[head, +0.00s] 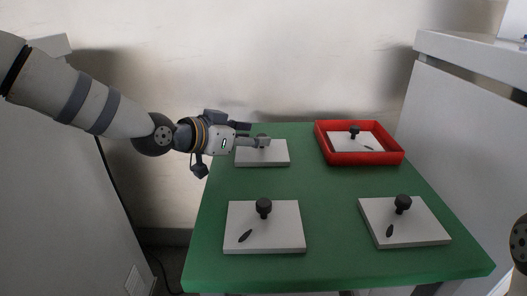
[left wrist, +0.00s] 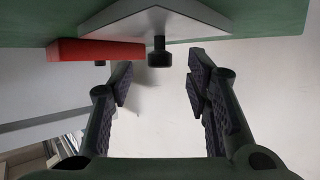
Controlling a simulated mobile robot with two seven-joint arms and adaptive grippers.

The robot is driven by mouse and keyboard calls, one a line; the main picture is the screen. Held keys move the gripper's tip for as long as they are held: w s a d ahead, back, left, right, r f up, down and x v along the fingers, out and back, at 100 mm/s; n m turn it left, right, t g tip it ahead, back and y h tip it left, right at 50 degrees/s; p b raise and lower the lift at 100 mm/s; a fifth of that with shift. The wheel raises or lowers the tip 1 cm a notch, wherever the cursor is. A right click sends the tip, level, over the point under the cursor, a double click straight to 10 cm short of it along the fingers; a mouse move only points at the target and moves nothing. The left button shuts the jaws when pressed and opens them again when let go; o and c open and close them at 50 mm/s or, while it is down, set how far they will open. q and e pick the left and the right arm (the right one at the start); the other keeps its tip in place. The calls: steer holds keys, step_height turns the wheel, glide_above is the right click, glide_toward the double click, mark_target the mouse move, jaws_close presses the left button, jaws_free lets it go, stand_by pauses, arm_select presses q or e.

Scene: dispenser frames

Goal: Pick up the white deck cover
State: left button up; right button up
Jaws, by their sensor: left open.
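Several white deck covers with black knobs are in view. The back-left cover (head: 270,157) lies flat on the green table, its knob (head: 263,138) partly hidden by my gripper. My left gripper (head: 256,135) is open and empty beside that knob, reaching in from the left. In the left wrist view, which shows the table at the top, the cover (left wrist: 115,22) has its knob (left wrist: 158,52) between the lines of the open fingers (left wrist: 160,76), just ahead of the tips. I see no contact. My right gripper is out of view.
The green table (head: 325,205) holds a front-left cover (head: 280,235) and a front-right cover (head: 425,232), each with a dark oval mark. A red tray (head: 375,158) at back right holds another cover (head: 343,143). Pale walls stand on both sides. The table's middle is clear.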

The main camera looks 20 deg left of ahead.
arm_select(q)
steer(key=shift+f+x, duration=0.2)
steer(key=shift+x, duration=0.95)
steer(key=shift+s+r, duration=0.1)
steer(key=shift+r, duration=0.1)
jaws_close()
steer(key=shift+r, duration=0.15)
